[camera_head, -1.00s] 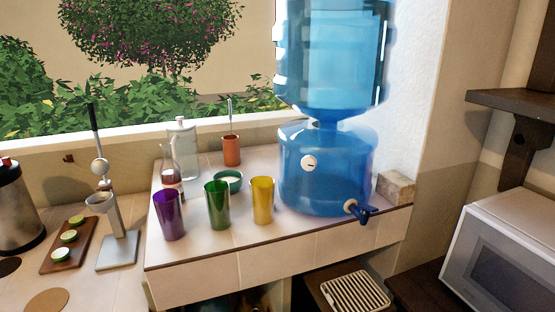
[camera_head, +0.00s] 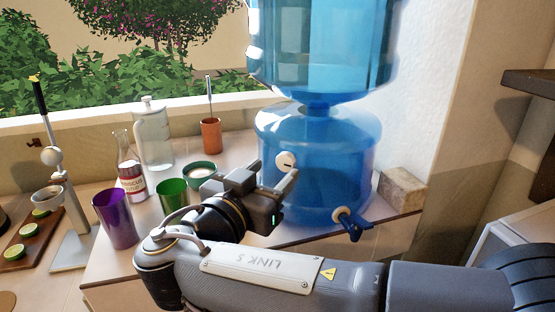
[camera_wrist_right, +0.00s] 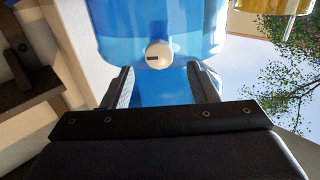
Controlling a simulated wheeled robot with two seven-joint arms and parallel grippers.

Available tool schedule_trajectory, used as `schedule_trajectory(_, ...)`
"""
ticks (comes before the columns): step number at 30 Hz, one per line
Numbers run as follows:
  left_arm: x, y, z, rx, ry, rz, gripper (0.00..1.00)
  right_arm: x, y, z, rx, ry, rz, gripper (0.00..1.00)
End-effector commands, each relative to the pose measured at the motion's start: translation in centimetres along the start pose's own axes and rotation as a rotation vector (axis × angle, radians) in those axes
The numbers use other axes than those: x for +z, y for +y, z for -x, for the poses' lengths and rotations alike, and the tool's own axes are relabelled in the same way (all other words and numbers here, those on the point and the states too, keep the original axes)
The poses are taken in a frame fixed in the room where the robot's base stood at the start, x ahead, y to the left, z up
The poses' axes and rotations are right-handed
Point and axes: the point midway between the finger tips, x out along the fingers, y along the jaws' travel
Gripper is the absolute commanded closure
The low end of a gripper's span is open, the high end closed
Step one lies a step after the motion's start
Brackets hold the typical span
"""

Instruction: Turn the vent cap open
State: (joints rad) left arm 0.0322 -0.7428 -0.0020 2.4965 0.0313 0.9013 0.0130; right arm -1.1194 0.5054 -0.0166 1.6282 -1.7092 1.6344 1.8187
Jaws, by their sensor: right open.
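The vent cap is a small white round knob (camera_head: 285,160) with a dark mark, on the front of the lower blue water dispenser (camera_head: 350,150). In the right wrist view the cap (camera_wrist_right: 159,54) is in full sight, just beyond and roughly between the fingertips. My right gripper (camera_head: 272,174) is open and empty in front of the dispenser, just below the cap in the head view. Its fingers (camera_wrist_right: 160,78) appear apart from the cap. My left gripper is not in view.
A blue tap (camera_head: 352,224) sticks out low on the dispenser. Purple (camera_head: 115,220) and green (camera_head: 172,195) cups, a bottle (camera_head: 131,175) and a bowl (camera_head: 200,170) stand left of my right gripper. A stone block (camera_head: 401,190) sits at right.

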Motion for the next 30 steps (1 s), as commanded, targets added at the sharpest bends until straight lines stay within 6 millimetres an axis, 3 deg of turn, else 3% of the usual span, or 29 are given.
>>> schedule_trajectory(7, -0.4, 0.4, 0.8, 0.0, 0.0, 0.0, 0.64, -0.1, 0.1, -3.4, 0.001, -0.002, 0.002, 0.47)
schedule_trajectory(18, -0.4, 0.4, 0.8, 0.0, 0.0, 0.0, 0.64, 0.1, 0.1, -4.1, 0.0, -0.002, 0.002, 0.47)
schedule_trajectory(28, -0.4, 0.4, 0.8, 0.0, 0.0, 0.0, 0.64, 0.1, 0.1, -4.1, 0.0, -0.002, 0.002, 0.9)
schedule_trajectory(30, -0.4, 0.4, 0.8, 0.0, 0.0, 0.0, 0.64, 0.1, 0.1, -4.1, 0.0, -0.002, 0.002, 0.9)
